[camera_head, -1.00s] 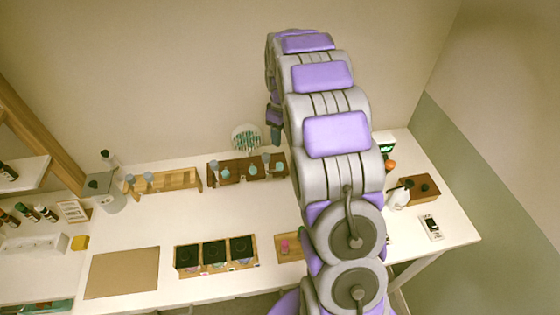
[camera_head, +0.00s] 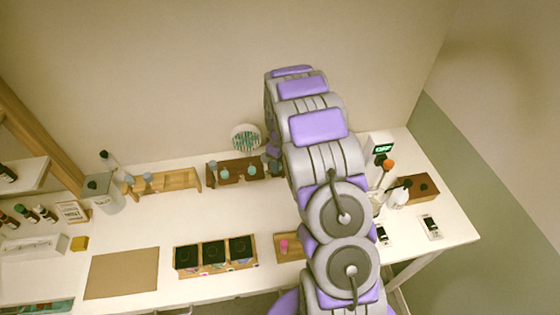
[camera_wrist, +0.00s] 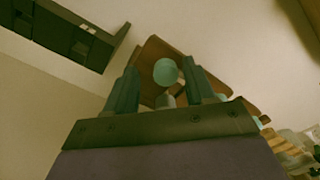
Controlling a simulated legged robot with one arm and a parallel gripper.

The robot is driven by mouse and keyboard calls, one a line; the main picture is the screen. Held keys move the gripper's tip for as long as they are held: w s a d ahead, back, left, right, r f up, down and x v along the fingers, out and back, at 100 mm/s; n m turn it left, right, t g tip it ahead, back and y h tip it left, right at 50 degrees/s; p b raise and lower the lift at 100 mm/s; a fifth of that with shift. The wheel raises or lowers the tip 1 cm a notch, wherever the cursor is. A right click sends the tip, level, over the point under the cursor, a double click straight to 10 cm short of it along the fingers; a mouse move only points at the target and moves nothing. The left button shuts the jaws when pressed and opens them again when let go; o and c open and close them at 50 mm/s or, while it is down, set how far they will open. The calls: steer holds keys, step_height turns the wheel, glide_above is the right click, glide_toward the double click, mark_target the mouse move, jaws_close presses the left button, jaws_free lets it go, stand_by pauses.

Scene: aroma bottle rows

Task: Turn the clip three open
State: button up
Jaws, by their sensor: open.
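A dark wooden rack (camera_head: 238,181) stands against the back wall, with several small grey-blue and teal round-topped pieces (camera_head: 252,171) on it. No label shows which one is clip three. My gripper (camera_head: 272,158) is over the rack's right end, partly hidden by my arm. In the wrist view my gripper (camera_wrist: 161,88) is open. A round teal top (camera_wrist: 166,72) shows between its two dark fingers, with a smaller grey piece (camera_wrist: 166,100) below it. The brown rack (camera_wrist: 150,52) is behind them. I cannot tell whether the fingers touch the teal top.
A light wooden rack (camera_head: 180,179) with bottles stands to the left. A round white object with green stripes (camera_head: 246,137) is behind the dark rack. Three black-topped boxes (camera_head: 213,252) and a brown board (camera_head: 122,272) are in front. The middle of the white table (camera_head: 170,220) is clear.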

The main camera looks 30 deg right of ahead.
steer(key=shift+a+r, duration=0.1)
steer(key=shift+a, duration=0.3)
steer(key=shift+c, duration=0.2)
steer(key=shift+a, duration=0.2)
steer(key=c, duration=0.3)
steer(key=shift+d, duration=0.25)
steer(key=c, duration=0.5)
jaws_close()
